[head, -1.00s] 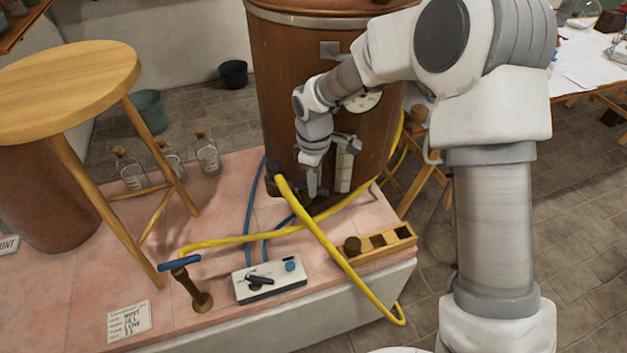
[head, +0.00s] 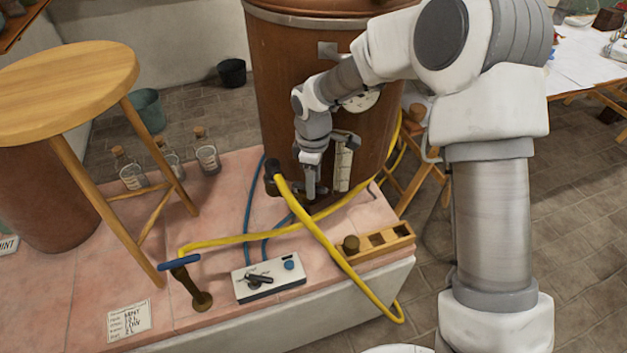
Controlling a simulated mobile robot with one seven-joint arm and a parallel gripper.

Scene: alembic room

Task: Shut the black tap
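A dark black fitting (head: 272,168) sits low on the front of the big brown vessel (head: 290,90), with the yellow hose running from it. I take it for the black tap, but its handle and position are too small to make out. My gripper (head: 313,190) points down in front of the vessel's base, to the right of the fitting and apart from it. Its fingers are small and partly merge with the dark vessel behind, so their gap is unclear. Nothing clearly shows between them.
A yellow hose (head: 325,248) loops over the pink plinth. A blue-handled valve (head: 179,262), a white control box (head: 268,279) with a black lever, and a wooden rack (head: 385,243) stand in front. A stool (head: 70,80) stands left. A pale gauge strip (head: 343,165) is right of my gripper.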

